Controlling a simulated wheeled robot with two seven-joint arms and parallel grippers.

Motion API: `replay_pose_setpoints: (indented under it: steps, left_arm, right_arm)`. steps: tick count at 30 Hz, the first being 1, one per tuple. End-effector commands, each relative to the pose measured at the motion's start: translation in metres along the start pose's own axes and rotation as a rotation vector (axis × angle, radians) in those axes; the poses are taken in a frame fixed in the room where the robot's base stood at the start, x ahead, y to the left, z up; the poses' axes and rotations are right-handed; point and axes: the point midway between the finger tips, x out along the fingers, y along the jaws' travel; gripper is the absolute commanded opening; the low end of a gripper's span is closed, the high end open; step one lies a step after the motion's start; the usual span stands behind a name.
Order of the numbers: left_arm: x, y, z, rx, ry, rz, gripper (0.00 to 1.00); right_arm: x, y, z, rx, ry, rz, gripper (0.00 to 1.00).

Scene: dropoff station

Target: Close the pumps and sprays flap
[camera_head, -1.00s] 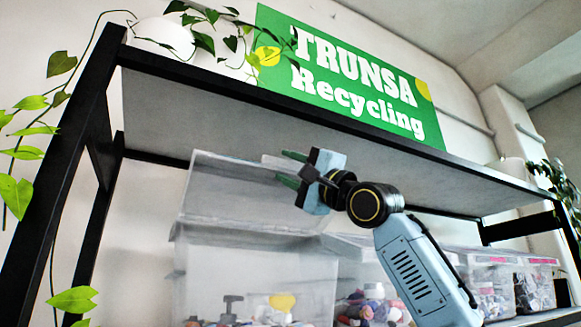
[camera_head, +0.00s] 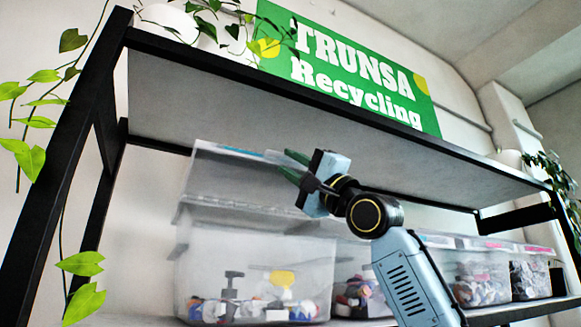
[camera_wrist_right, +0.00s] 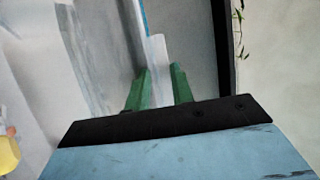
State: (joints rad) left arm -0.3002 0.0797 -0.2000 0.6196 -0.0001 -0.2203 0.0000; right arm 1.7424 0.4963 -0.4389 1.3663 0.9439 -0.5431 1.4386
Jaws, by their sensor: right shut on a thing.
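The pumps and sprays bin is the clear box (camera_head: 195,262) at the left of the shelf, with pump heads and a yellow spray top inside. Its clear flap (camera_head: 225,178) stands raised, nearly upright, above the bin's rim. My right gripper (camera_head: 291,165), with green fingers, is at the right end of the flap's top edge. In the right wrist view, the flap's pale edge (camera_wrist_right: 154,55) runs between the green fingers (camera_wrist_right: 160,88), which are shut on it. The exact contact is partly hidden. My left gripper is not in view.
More clear bins (camera_head: 480,275) with mixed parts stand in a row to the right. The upper shelf board (camera_head: 250,95) is close above the flap and gripper. A black post (camera_head: 60,170) and hanging leaves (camera_head: 30,160) are at the left.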

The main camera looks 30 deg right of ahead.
Motion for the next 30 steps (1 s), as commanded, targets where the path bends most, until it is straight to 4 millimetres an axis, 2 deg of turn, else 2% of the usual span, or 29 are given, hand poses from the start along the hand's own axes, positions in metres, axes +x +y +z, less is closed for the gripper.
replay_pose_setpoints:
  steps: [1,3,15,21,30]
  left_arm:
    - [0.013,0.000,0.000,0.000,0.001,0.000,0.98]
    - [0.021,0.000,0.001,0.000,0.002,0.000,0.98]
    - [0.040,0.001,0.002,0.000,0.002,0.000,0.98]
    - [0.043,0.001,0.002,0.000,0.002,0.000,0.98]
    - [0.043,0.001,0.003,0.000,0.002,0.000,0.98]
  right_arm:
    - [-0.010,0.013,0.005,0.005,-0.002,0.006,0.00]
    - [-0.017,0.022,0.008,0.007,-0.003,0.010,0.00]
    - [-0.042,0.059,0.018,-0.043,-0.002,-0.101,0.00]
    - [-0.046,0.067,0.020,-0.043,-0.002,-0.099,0.00]
    - [-0.047,0.069,0.020,-0.043,-0.002,-0.099,0.00]
